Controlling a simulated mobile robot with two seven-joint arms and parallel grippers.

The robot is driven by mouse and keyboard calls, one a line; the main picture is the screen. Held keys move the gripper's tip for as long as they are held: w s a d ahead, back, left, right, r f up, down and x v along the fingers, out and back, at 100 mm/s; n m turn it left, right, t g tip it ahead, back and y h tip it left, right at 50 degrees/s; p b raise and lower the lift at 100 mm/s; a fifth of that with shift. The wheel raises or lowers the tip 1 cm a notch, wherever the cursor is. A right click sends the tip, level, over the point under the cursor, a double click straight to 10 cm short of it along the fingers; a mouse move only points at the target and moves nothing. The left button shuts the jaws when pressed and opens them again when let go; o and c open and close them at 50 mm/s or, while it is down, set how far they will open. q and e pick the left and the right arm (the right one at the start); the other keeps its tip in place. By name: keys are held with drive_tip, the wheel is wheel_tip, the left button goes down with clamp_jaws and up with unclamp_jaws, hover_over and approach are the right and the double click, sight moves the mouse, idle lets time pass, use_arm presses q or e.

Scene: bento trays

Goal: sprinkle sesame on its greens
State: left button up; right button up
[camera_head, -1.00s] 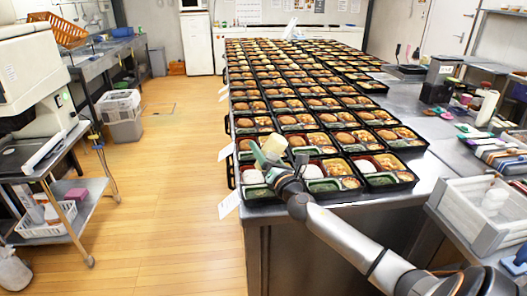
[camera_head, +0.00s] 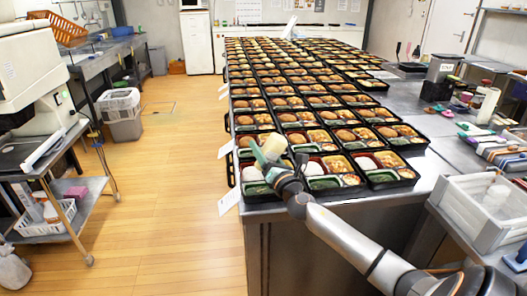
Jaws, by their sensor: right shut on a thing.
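My right gripper (camera_head: 268,163) is shut on a pale cream container (camera_head: 274,147), which looks like the sesame shaker. It holds the container tilted above the front left bento trays. Green finger pads show beside it. Under and around the gripper, the front row has a left tray, partly hidden by my gripper and arm, a middle tray (camera_head: 338,191) and a right tray (camera_head: 405,184). Greens (camera_head: 324,183) lie in the middle tray's front left compartment, and greens (camera_head: 382,176) lie in the right tray. Sesame grains are too small to see. My left gripper is out of view.
Many filled bento trays cover the steel table back toward the wall. White cards (camera_head: 229,202) stick out at its left edge. A white crate (camera_head: 482,222) stands at the right, with bottles and tools behind it.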

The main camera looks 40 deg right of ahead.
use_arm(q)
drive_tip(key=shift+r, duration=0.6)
use_arm(e)
drive_tip(key=shift+r, duration=0.55)
drive_tip(key=shift+r, duration=0.1)
use_arm(q)
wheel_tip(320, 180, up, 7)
drive_tip(key=p, duration=0.7)
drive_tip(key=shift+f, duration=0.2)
use_arm(e)
wheel_tip(320, 180, up, 7)
